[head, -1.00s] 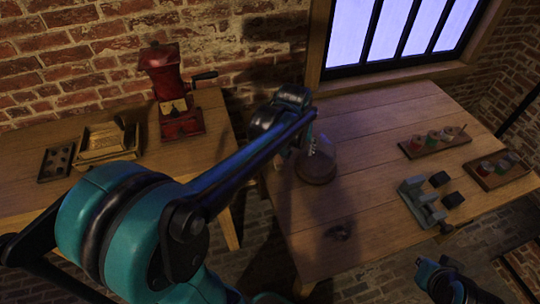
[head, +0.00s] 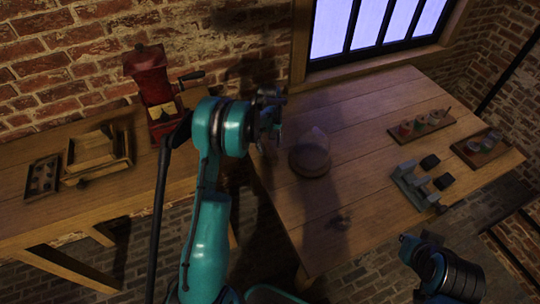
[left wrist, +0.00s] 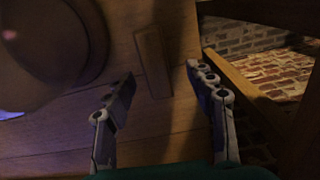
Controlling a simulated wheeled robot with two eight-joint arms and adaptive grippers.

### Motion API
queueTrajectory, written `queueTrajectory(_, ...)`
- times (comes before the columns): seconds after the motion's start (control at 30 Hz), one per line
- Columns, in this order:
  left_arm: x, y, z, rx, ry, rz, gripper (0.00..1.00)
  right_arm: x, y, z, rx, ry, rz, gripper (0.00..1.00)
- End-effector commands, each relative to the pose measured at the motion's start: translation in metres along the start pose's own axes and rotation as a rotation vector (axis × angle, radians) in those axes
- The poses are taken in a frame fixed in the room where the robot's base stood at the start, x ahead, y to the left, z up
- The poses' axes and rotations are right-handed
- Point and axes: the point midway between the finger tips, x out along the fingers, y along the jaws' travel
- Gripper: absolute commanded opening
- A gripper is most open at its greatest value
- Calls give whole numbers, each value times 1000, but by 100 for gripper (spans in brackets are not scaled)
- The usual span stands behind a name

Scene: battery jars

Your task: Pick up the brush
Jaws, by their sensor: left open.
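My left gripper (head: 272,112) is at the table's left edge, beside the glass dome (head: 310,155) in the head view. In the left wrist view its two fingers (left wrist: 168,108) are spread, with nothing held between them. A flat wooden bar (left wrist: 152,60) lies on the table just beyond the fingertips, near the table edge. It may be the brush, but its bristles cannot be made out. In the head view my arm and gripper hide that spot. My right arm enters at the lower right of the head view; its gripper cannot be seen.
A red grinder (head: 152,85) and wooden boxes (head: 95,160) stand on the left table. On the right table are trays of small jars (head: 420,125), a grey block stand (head: 415,188) and a small dark item (head: 341,222). A gap separates the tables.

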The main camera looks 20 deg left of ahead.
Motion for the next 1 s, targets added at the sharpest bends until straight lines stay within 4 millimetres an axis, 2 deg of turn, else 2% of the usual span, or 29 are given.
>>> queueTrajectory(0.3,45,6,0,1,1,0,55,17,0,12,0,0,0,0)
queueTrajectory(0.57,48,6,0,1,1,0,55,16,0,11,0,0,0,0)
queueTrajectory(0.77,47,6,0,1,1,0,2,16,0,11,0,0,0,0)
queueTrajectory(0.8,48,6,0,1,1,0,0,16,0,11,0,0,0,0)
queueTrajectory(1.0,47,6,0,1,1,1,0,16,0,11,0,0,0,0)
